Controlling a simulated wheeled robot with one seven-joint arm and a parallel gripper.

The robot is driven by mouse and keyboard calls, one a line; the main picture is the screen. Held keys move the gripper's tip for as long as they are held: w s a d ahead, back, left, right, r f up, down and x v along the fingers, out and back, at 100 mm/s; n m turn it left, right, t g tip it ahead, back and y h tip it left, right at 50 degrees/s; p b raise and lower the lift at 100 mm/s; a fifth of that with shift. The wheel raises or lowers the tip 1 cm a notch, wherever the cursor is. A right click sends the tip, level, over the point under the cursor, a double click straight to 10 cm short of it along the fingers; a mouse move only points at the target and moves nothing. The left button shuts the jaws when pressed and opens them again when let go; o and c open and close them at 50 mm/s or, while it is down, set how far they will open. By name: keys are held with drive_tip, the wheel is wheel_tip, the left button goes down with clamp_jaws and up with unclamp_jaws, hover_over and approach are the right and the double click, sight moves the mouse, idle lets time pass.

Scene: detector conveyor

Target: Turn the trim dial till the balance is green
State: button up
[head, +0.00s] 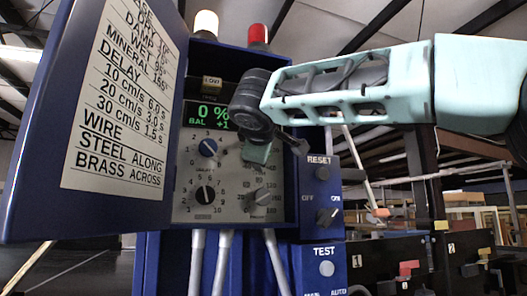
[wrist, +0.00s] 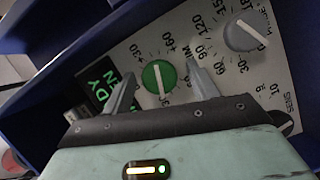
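The trim dial, a round green knob (wrist: 160,77) with a white pointer line, sits on the grey panel with a scale marked 30 and 60 around it. My gripper (wrist: 161,86) is open, with one finger on each side of the knob and a visible gap to it on both sides.
The panel also has a blue dial (head: 208,148), a black dial (head: 206,195) and a grey dial (head: 263,196), which shows in the wrist view (wrist: 243,35). An open door with a label (head: 120,95) stands at left. RESET (head: 322,173) and TEST (head: 326,268) boxes are at right.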

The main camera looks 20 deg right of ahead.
drive_tip(key=b+v, duration=0.3)
drive_tip(key=v, duration=1.4)
drive_tip(key=shift+s, duration=0.2)
drive_tip(key=a+f+n+g+y, duration=0.1)
drive_tip(key=a+f+g+y, duration=0.2)
drive_tip(key=f, duration=1.3)
drive_tip(key=a+f+n+g+y, duration=0.2)
drive_tip(key=f+g, duration=0.2)
drive_tip(key=f, duration=1.1)
drive_tip(key=s+d+f+m+g, duration=0.1)
drive_tip(key=s+f+m+g, duration=0.1)
drive_tip(key=s+f, duration=0.4)
drive_tip(key=s+d+f+m+g+y, duration=0.1)
drive_tip(key=s+f, duration=0.4)
drive_tip(key=f, duration=0.6)
drive_tip(key=s+d+f+m+g, duration=0.3)
drive_tip(key=s+f+g, duration=0.2)
drive_tip(key=f, duration=0.4)
drive_tip(key=shift+s+d+g+y, duration=0.3)
drive_tip(key=shift+s+y, duration=0.1)
drive_tip(key=shift+s, duration=0.4)
